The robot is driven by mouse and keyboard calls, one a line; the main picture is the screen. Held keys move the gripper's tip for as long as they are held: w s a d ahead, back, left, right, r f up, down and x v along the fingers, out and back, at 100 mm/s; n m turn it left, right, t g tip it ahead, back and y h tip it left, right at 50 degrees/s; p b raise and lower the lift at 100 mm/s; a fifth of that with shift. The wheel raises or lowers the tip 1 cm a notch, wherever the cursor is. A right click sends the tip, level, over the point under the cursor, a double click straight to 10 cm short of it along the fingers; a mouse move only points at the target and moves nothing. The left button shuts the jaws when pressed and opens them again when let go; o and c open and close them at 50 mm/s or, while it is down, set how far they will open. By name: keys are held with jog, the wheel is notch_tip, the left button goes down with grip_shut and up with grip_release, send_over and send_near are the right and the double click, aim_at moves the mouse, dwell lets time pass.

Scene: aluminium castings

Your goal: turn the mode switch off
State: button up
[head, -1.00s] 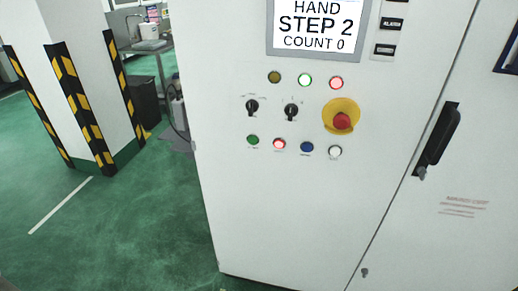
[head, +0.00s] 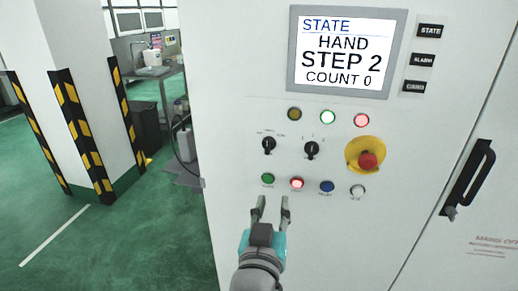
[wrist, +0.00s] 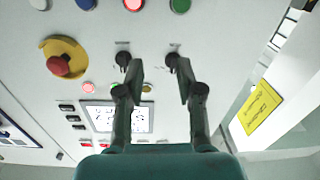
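Two black rotary switches sit side by side on the white cabinet front. The left switch (head: 268,144) has small labels around it, too blurred to read; I take it as the mode switch. The right switch (head: 311,150) is similar. My gripper (head: 272,205) is open and empty, its fingers pointing up at the panel, below the left switch in the head view. The wrist view is upside down: the left switch (wrist: 172,60) shows near one fingertip and the other switch (wrist: 122,58) near the other. Contact cannot be told.
A screen (head: 341,48) reads HAND, STEP 2, COUNT 0. A red emergency stop on a yellow disc (head: 358,146) sits right of the switches. Lamps are above; green (head: 268,179), red (head: 297,183), blue (head: 326,186) and white (head: 357,191) buttons are below. A door handle (head: 468,178) protrudes at right.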

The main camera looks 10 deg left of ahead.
jog(key=m+h, duration=0.1)
jog(key=m, duration=0.1)
send_near(267, 147)
jog(key=s, duration=0.2)
jog(key=w, duration=1)
jog(key=shift+w+d, duration=0.15)
jog(key=shift+w, duration=0.25)
grip_shut()
